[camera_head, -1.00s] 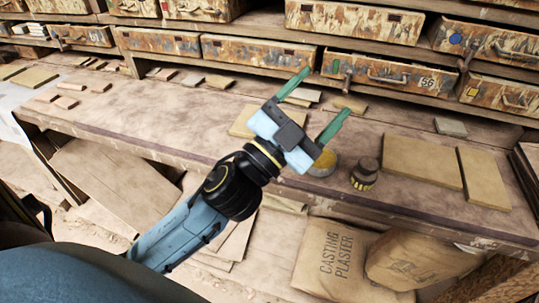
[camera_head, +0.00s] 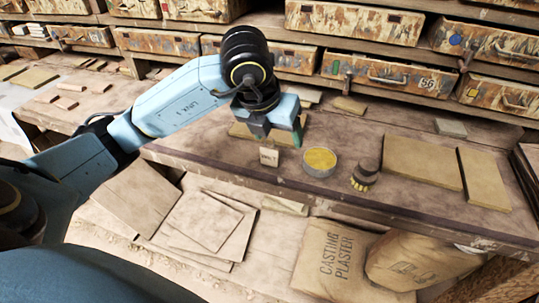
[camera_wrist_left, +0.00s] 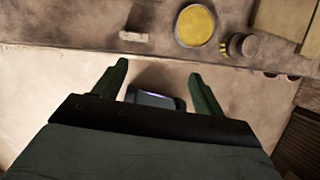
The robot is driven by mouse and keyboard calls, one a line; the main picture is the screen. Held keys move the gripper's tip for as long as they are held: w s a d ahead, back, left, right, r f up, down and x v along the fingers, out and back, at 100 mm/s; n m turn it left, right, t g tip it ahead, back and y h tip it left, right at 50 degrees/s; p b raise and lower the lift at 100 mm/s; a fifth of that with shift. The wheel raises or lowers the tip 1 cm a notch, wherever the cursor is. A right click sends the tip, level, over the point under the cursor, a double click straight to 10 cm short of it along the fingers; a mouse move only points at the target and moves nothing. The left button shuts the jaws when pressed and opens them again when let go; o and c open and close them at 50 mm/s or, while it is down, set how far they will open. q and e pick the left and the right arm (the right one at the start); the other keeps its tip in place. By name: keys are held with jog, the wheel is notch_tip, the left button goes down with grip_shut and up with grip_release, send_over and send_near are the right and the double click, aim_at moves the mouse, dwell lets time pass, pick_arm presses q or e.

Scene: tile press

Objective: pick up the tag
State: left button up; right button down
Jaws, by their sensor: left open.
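The tag (camera_head: 269,156) is a small pale card with dark lettering, standing near the front edge of the workbench. It appears as a thin pale strip in the left wrist view (camera_wrist_left: 134,37), beyond the fingertips. My left gripper (camera_head: 279,138) points down just behind and above the tag in the head view. Its two green fingers are apart and empty, and they also show in the left wrist view (camera_wrist_left: 158,70). The tag is apart from the fingers. My right gripper is not in view.
Flat boards (camera_head: 422,168) lie farther right. Drawers (camera_head: 390,77) line the back. The workbench (camera_head: 215,155) ends in front of the tag.

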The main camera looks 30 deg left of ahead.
aim_at(269, 149)
pick_arm(q)
jog(key=shift+n+y, duration=0.5)
jog(key=shift+y, duration=0.3)
jog(key=w+a+f, duration=0.1)
jog(key=f, duration=0.1)
jog(key=w+a+f, duration=0.1)
jog(key=f, duration=0.1)
jog(key=w+a+f+b, duration=0.1)
jog(key=f, duration=0.1)
jog(key=shift+a, duration=0.3)
jog(key=shift+w+f, duration=0.15)
jog(key=shift+f, duration=0.35)
jog(key=x, duration=0.5)
jog(key=shift+a, duration=0.25)
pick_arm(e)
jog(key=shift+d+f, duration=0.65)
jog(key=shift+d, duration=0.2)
pick_arm(q)
jog(key=shift+c, duration=0.3)
jog(key=c, duration=1.1)
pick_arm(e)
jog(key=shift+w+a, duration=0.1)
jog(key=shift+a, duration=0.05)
pick_arm(q)
jog(key=shift+o, duration=0.2)
jog(key=shift+r, duration=0.1)
